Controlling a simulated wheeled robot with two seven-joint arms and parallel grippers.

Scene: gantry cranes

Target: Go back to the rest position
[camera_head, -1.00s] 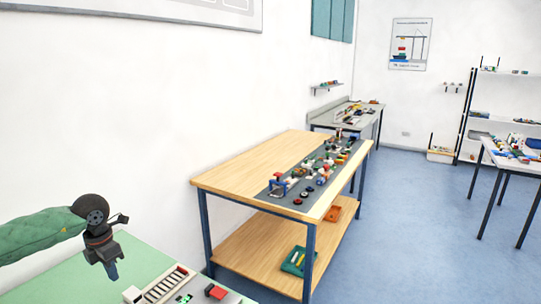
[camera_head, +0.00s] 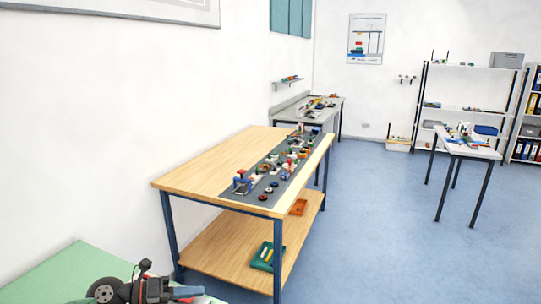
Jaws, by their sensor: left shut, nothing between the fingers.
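My left gripper (camera_head: 188,291) is low at the bottom left of the head view, over the green tabletop (camera_head: 75,262). Its fingers are together with nothing between them, and they point to the right. Most of my left arm is below the picture's edge. My right gripper is not in view.
A wooden workbench (camera_head: 205,158) with a grey mat of small model parts stands ahead; its lower shelf holds a green tray (camera_head: 264,257) and an orange tray (camera_head: 299,207). A white table (camera_head: 468,146) is at the right, shelving (camera_head: 470,83) behind. Blue floor (camera_head: 365,230) is clear between.

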